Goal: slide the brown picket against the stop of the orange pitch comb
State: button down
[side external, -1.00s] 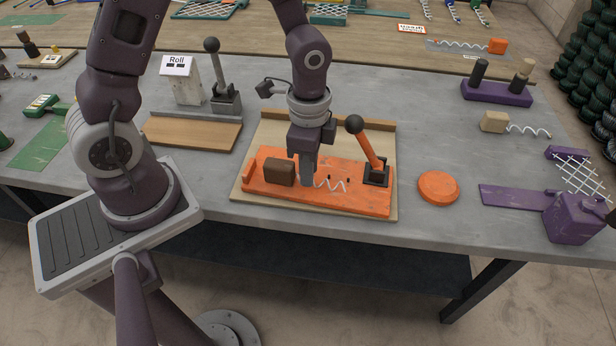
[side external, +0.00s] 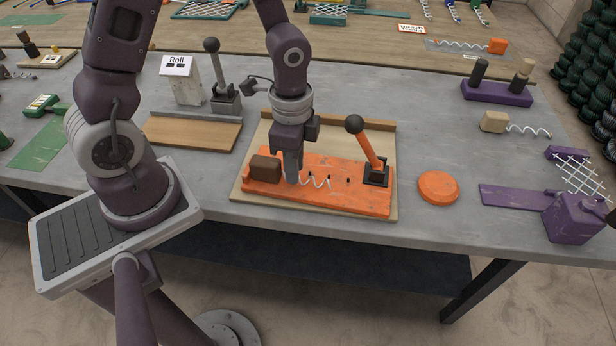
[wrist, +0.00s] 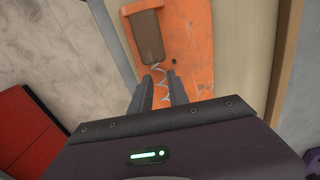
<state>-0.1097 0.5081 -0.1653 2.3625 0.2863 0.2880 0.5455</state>
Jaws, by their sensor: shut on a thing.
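The orange pitch comb (side external: 330,200) is a long flat bar with small dark pegs, lying on a wooden board. The brown picket has a brown block (side external: 265,168) at the comb's left end and a white zigzag wire (side external: 317,182) running right along the comb. The block covers most of the stop in the side view; in the wrist view the block (wrist: 147,37) lies at or very near the orange stop (wrist: 146,5), and I cannot tell if they touch. My gripper (side external: 292,182) is shut on the picket's wire just right of the block; its fingers (wrist: 160,84) flank the wire.
An orange lever with a black knob (side external: 354,124) stands at the comb's right end. An orange disc (side external: 438,187) lies right of the board. A wooden ledge (side external: 370,123) runs along the board's back. Bare grey table lies in front.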

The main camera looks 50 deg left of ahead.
dwell(0.4)
jog(key=c, duration=1.2)
grip_release()
jog(key=shift+o, duration=0.2)
notch_tip(320, 180, up, 7)
jog(key=shift+r, duration=0.1)
jog(key=s+r+n+t, duration=0.5)
jog(key=s+r+n, duration=0.4)
jog(key=r, duration=0.5)
jog(key=s, duration=0.2)
jog(key=shift+s+r+n+t, duration=0.3)
jog(key=shift+s+r+n, duration=0.1)
